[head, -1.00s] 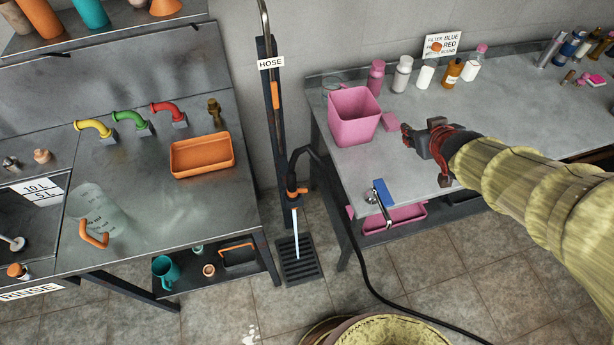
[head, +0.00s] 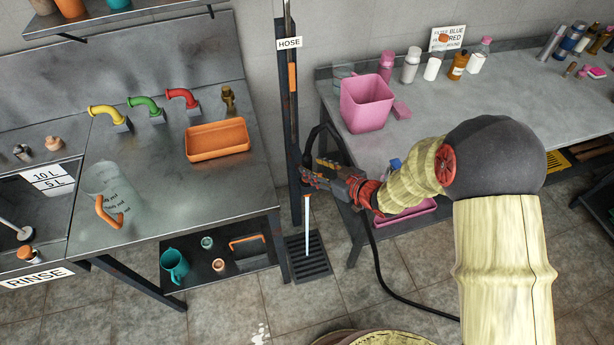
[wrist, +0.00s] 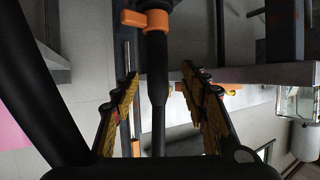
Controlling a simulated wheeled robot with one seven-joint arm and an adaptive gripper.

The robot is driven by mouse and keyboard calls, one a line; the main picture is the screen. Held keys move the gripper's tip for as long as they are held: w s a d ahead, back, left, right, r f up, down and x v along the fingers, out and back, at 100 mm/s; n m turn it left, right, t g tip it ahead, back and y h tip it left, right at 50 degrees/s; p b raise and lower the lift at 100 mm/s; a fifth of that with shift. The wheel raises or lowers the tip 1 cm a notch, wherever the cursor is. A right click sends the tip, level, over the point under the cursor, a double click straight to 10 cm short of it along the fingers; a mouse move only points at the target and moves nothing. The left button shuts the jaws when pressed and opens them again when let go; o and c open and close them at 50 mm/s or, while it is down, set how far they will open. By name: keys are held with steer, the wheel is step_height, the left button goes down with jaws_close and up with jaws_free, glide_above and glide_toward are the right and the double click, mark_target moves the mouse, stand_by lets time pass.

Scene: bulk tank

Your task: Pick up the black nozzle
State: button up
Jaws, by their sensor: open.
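The black nozzle (wrist: 157,75) with its orange lever (wrist: 147,19) shows in the wrist view. It stands between the two fingers of my gripper (wrist: 160,88), with visible gaps on both sides. In the head view my gripper (head: 316,176) is at the hose post and covers most of the nozzle. My gripper is open around the nozzle and does not visibly touch it.
The black hose (head: 376,260) loops at the post (head: 294,130) and trails over the floor. A floor grate (head: 308,262) lies below. The left steel counter (head: 160,185) and the right counter (head: 440,115), with a pink bin (head: 367,103), flank the post.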

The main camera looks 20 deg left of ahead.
mark_target(310, 166)
steer(key=b+x, duration=0.1)
steer(key=x, duration=0.3)
steer(key=shift+d+f+b, duration=0.15)
steer(key=shift+b, duration=0.25)
steer(key=shift+w+a, duration=0.3)
steer(key=shift+c, duration=0.8)
jaws_close()
